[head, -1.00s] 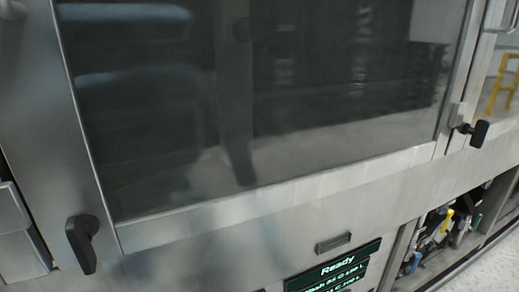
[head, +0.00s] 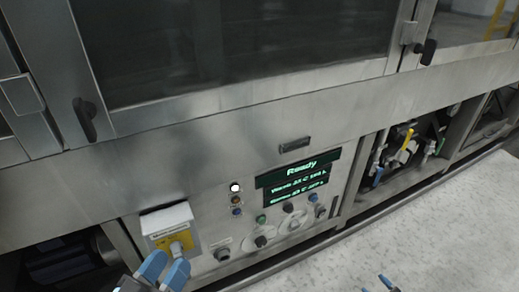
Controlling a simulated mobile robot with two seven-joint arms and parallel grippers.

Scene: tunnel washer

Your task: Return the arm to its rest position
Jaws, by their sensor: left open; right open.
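My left gripper (head: 165,269) shows at the bottom left with its two blue fingertips apart. It is open and empty, in front of the lower part of a yellow-and-white switch box (head: 168,224). A grey knob on that box shows just above the fingertips; I cannot tell whether they touch it. My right gripper (head: 388,285) shows only as small blue tips at the bottom edge, over the pale floor. It is open with nothing seen in it. Most of both arms is out of view.
The steel washer fills the view, with a large dark glass door (head: 240,45) and black handles (head: 85,118). A lit display (head: 297,178) reads "Ready" above several knobs and buttons. An open bay with pipes (head: 400,150) is at the right. Speckled floor (head: 430,225) is clear at the lower right.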

